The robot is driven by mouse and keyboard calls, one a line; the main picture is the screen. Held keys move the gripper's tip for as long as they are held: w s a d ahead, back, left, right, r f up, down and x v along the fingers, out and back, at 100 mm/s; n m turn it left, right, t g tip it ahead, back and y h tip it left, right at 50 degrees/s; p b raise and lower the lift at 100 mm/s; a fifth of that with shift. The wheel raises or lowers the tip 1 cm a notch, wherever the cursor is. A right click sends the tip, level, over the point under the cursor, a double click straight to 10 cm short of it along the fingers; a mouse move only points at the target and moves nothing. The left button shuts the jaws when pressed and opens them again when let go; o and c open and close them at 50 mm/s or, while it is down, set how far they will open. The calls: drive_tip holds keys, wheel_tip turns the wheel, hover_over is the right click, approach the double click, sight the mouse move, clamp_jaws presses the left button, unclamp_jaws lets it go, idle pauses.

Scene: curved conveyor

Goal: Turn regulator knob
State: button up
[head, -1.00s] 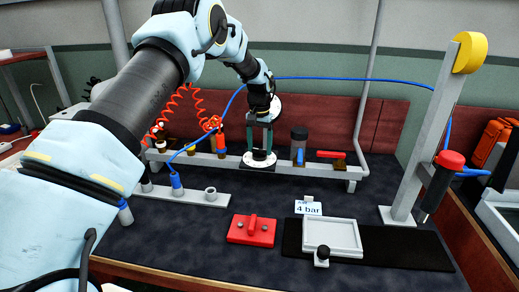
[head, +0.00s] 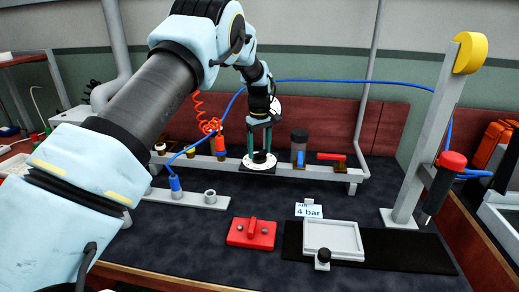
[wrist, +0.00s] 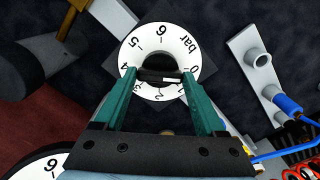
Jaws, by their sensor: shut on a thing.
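The regulator knob (wrist: 158,80) shows in the wrist view as a dark piece with a white bar, in the middle of a round white dial (wrist: 148,47) marked with numbers and "bar". My gripper (wrist: 160,76) is shut on the knob, with one green finger on each side. In the head view my gripper (head: 260,143) points down onto the white dial (head: 259,161) on the grey rail; the fingers hide most of the knob there. A small sign (head: 309,211) reading "4 bar" stands in front on the bench. The knob's exact setting is hard to read.
A white round gauge (head: 275,106) sits behind my wrist. A red block (head: 251,232) and a grey tray (head: 333,237) lie in front. Blue and red hoses run nearby.

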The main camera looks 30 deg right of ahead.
sight(259, 152)
drive_tip(key=n, duration=0.5)
idle(0.6)
drive_tip(key=o, duration=1.3)
wheel_tip(259, 152, up, 11)
drive_tip(key=shift+f+b, duration=0.1)
drive_tip(key=shift+b, duration=0.95)
